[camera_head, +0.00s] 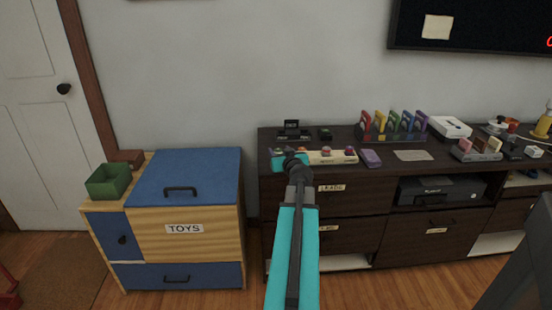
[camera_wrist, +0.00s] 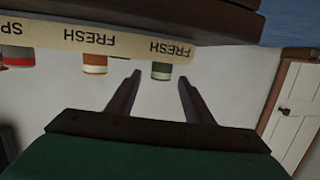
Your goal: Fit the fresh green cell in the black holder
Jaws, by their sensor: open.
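A pale rack (camera_wrist: 126,42) with labels reading FRESH, FRESH and a cut-off SP crosses the top of the wrist view. The green cell (camera_wrist: 161,71) is at one FRESH label, between my fingertips in the picture; contact does not show. In the head view my gripper (camera_head: 291,158) is at the left part of the pale rack (camera_head: 334,157), covering part of it. In the wrist view my gripper (camera_wrist: 159,80) is open, with nothing clasped. A black device with a small display (camera_head: 292,130) stands behind the rack; I cannot tell for sure that it is the holder.
An orange-banded cell (camera_wrist: 95,65) and a red one (camera_wrist: 18,58) sit along the rack. On the dark cabinet, a purple block (camera_head: 370,158), a row of coloured pieces (camera_head: 394,127) and a white box (camera_head: 450,127) lie to the right. The toy chest (camera_head: 188,178) stands left.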

